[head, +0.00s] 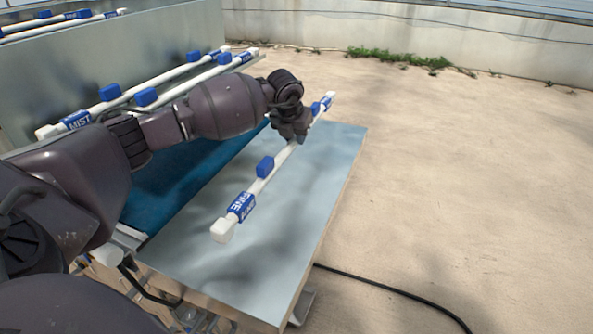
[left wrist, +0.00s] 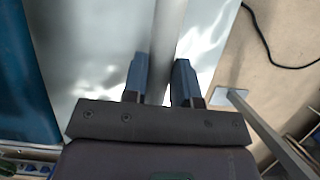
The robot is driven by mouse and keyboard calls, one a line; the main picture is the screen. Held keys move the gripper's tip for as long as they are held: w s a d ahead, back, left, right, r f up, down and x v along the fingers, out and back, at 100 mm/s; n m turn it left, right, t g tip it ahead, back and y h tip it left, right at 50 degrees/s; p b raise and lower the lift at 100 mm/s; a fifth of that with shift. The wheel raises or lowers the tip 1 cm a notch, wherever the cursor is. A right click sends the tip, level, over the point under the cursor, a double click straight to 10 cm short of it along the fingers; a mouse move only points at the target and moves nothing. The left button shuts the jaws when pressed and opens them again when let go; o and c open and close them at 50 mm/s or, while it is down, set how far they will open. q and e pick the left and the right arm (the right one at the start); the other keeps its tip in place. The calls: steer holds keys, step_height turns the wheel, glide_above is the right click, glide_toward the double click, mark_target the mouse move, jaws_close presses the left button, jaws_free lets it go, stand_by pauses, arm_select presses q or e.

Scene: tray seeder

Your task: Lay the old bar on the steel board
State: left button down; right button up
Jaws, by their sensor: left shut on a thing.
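The old bar is a white bar (head: 271,177) with a white end cap, blue clips and a blue label that reads FINE. It lies slantwise over the steel board (head: 210,275), a flat shiny plate; I cannot tell whether it touches it. My left gripper (head: 297,138) is shut on the bar near its far part. In the left wrist view, the two dark fingers (left wrist: 160,75) stand on either side of the white bar (left wrist: 166,40), with the steel board (left wrist: 90,45) beneath. My right gripper is not in view.
Two more white bars with blue clips, one labelled MIST (head: 76,121), lie to the left behind my arm. A blue surface (head: 190,185) borders the board's left side. A black cable (head: 400,291) lies on the open concrete floor at right.

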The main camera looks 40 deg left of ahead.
arm_select(q)
glide_above(297, 175)
steer(key=s, duration=0.1)
step_height(297, 175, down, 5)
steer(key=shift+s+d+f+b, duration=0.25)
steer(key=shift+f+b, duration=0.15)
steer(key=shift+f, duration=0.15)
steer(key=shift+f+b, duration=0.4)
steer(key=shift+f, duration=2.1)
steer(key=shift+f, duration=0.15)
steer(key=c, duration=0.9)
jaws_free()
